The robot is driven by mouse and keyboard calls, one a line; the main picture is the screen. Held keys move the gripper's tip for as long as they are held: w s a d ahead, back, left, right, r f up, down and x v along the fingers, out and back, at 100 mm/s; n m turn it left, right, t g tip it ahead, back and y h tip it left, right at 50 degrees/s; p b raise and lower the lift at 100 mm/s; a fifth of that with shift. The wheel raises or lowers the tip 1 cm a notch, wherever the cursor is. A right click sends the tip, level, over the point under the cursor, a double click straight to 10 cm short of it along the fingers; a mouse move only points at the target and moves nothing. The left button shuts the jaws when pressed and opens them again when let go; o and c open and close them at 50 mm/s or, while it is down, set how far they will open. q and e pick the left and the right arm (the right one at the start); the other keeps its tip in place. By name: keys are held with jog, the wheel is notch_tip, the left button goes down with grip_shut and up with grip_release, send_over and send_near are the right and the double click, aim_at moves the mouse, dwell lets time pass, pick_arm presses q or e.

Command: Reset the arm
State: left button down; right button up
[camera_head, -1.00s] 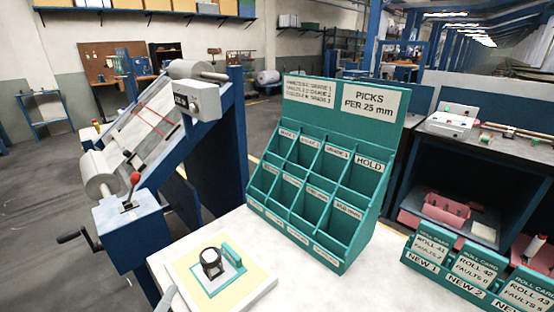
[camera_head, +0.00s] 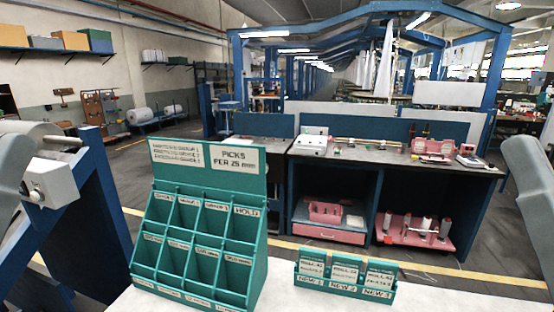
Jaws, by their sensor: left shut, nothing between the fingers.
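A low teal card holder (camera_head: 345,290) stands on the white table (camera_head: 450,296), right of the rack. The table's right part is clear. Behind, a dark bench (camera_head: 385,167) carries instruments, with pink trays below. The blue machine (camera_head: 75,225) stands close at left.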

notch_tip(320, 180, up, 34)
jog(key=p, duration=3.2)
jog(key=shift+r, duration=0.2)
jog(key=shift+w, duration=0.1)
